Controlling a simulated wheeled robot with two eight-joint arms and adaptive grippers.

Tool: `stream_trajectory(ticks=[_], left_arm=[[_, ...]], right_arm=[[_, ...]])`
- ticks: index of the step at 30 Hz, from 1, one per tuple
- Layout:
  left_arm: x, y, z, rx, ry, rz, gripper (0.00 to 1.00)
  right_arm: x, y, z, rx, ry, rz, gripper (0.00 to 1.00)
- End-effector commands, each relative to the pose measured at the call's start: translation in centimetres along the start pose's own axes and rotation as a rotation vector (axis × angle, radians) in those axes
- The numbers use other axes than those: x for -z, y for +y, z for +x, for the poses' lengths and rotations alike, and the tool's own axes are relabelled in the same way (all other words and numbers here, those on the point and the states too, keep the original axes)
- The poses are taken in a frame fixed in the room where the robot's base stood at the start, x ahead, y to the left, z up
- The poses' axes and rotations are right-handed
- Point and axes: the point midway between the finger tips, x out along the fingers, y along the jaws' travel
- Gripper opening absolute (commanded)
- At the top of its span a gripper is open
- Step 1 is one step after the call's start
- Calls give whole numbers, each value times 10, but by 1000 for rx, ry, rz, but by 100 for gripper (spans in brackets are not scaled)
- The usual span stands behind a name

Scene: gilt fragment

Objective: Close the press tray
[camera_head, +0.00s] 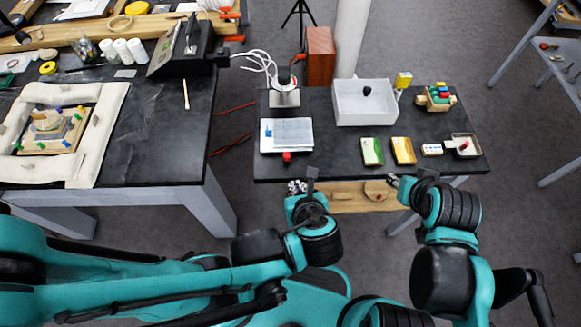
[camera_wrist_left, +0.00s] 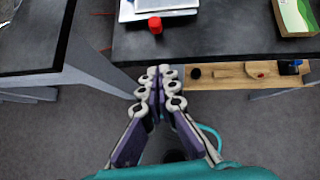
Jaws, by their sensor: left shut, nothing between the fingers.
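The press tray (camera_head: 287,137) is a flat pale plate on the small dark table, in front of the press (camera_head: 285,97). It has a red knob (camera_head: 287,157) at its front and a small blue item on top. In the left wrist view the red knob (camera_wrist_left: 155,25) and part of the tray (camera_wrist_left: 165,5) show at the top. My left gripper (camera_head: 297,187) is just off the table's front edge, below the knob in the picture and apart from it. In the wrist view its fingers (camera_wrist_left: 158,72) are together and empty. My right gripper (camera_head: 394,181) is near the front edge; its fingers are too small to read.
A white bin (camera_head: 365,103), green and yellow boxes (camera_head: 372,151) and small items stand to the right. A wooden shelf (camera_head: 350,200) sits under the table edge. A larger workbench (camera_head: 160,130) is at left, with a gap between.

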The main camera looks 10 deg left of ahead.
Motion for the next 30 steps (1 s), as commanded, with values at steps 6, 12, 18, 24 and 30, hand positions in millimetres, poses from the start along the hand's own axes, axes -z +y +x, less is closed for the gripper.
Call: stream_trajectory(ticks=[6,12,18,24,30], left_arm=[[4,1,53,-5,2,-8,0],[-5,1,86,-4,1,-8,0],[-22,1,100,-2,2,-6,0],[-28,0,104,0,2,-4,0],[-28,0,104,1,2,-3,0]], right_arm=[[-20,0,27,0,0,0,40],[-29,0,40,0,0,0,40],[-32,0,44,0,0,0,40],[-32,0,45,0,0,0,40],[-32,0,45,0,0,0,40]])
